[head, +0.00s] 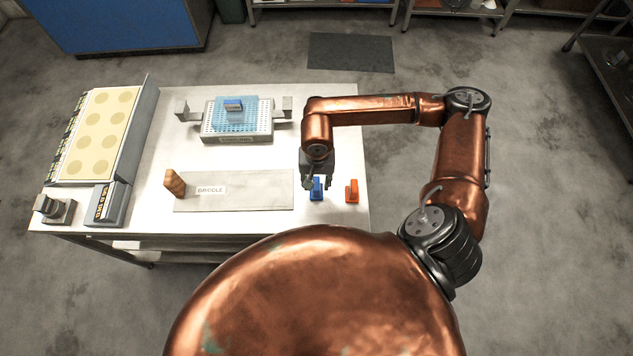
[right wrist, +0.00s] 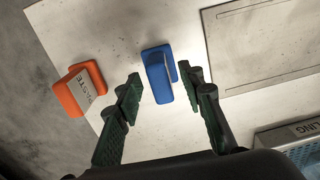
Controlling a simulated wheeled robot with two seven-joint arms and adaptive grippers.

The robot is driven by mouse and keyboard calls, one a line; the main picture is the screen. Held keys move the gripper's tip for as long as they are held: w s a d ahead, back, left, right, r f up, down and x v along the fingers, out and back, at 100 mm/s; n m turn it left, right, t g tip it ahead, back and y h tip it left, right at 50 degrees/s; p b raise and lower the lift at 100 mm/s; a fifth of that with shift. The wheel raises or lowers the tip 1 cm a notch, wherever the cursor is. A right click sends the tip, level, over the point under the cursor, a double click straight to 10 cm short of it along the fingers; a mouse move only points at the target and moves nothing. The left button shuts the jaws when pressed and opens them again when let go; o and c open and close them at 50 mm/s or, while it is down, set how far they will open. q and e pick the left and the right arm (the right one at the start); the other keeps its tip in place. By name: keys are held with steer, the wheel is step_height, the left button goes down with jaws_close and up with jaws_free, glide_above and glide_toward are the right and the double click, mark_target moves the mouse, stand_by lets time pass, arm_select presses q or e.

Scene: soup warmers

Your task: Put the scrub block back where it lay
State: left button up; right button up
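Which item is the scrub block I cannot tell for sure. A blue block with a raised handle (head: 317,190) stands on the table right of the flat grey plate; it also shows in the right wrist view (right wrist: 157,75). An orange block with a similar handle (head: 352,190) stands to its right; in the right wrist view (right wrist: 80,88) it bears a white label. My right gripper (head: 315,183) is open and empty, its fingers close to the blue block, which appears between and just beyond the fingertips. My left gripper is out of view.
The grey plate (head: 250,200) has a brown block (head: 175,183) at its left end. Behind is a perforated tray (head: 210,132) carrying a blue sheet and another blue-topped block (head: 233,105). A cream panel with round spots (head: 100,130) stands left. Table is clear between plate and tray.

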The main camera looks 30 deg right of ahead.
step_height(320, 180, up, 12)
stand_by(0.7)
